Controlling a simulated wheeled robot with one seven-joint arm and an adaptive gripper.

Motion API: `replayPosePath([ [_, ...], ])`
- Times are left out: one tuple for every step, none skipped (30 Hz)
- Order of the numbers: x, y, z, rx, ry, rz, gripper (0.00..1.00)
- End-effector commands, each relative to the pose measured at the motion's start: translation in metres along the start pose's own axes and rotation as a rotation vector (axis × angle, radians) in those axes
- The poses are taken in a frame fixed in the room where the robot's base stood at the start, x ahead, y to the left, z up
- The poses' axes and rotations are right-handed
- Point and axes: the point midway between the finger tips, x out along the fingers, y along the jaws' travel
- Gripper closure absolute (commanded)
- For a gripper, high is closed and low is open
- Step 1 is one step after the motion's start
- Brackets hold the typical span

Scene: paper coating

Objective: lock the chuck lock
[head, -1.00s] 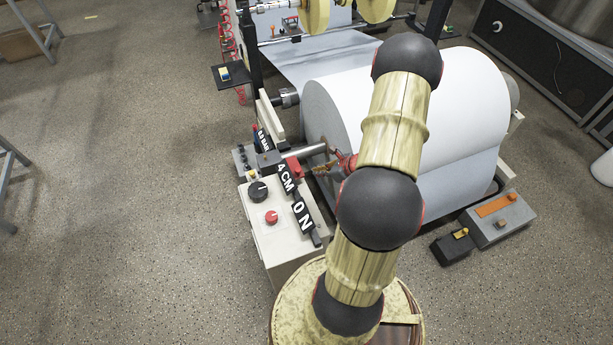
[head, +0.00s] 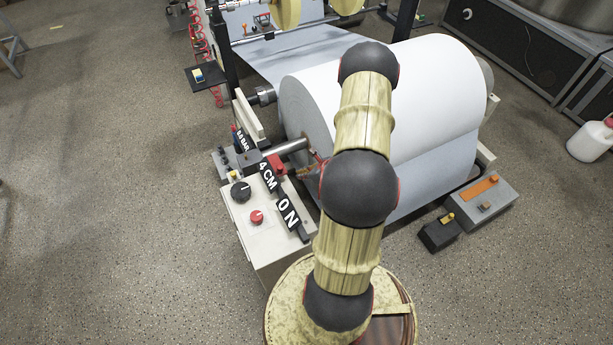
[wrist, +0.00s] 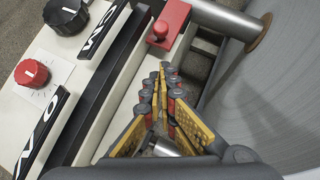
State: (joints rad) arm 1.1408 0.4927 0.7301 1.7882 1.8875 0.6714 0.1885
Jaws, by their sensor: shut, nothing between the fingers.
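In the head view my arm hides most of the gripper. The metal shaft (wrist: 226,18) runs into the core of the large white roll (head: 420,95).
The control box (head: 262,240) carries a black dial (wrist: 66,14), a red dial (wrist: 31,73) and black "4 CM" and "ON" displays. The roll's grey end face (wrist: 275,95) stands close to the right of my gripper. Open floor lies left of the box.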

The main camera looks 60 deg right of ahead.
Motion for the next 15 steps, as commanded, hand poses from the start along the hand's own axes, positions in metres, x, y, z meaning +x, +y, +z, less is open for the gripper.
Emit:
replayPosePath([
  [0.014,0.001,-0.003,0.000,0.001,0.002,1.00],
  [0.020,0.001,-0.003,-0.001,0.001,0.003,1.00],
  [0.028,0.001,-0.003,-0.002,0.001,0.003,1.00],
  [0.034,0.001,-0.003,-0.001,0.001,0.002,1.00],
  [0.039,0.001,-0.003,-0.001,0.001,0.002,1.00],
  [0.045,0.001,-0.002,-0.002,0.001,0.002,1.00],
  [0.048,0.000,0.004,-0.004,0.000,0.001,1.00],
  [0.051,0.000,0.007,-0.004,0.000,0.001,1.00],
  [0.055,0.001,0.011,-0.004,0.000,0.001,1.00],
  [0.058,0.001,0.013,-0.003,0.000,0.001,1.00],
  [0.060,0.000,0.016,-0.002,0.000,0.000,1.00],
  [0.063,0.000,0.018,-0.001,0.000,0.000,1.00],
  [0.064,0.000,0.020,-0.001,0.000,0.000,1.00],
  [0.066,0.000,0.022,-0.001,0.000,0.001,1.00],
  [0.067,0.000,0.023,-0.001,0.000,0.001,1.00],
])
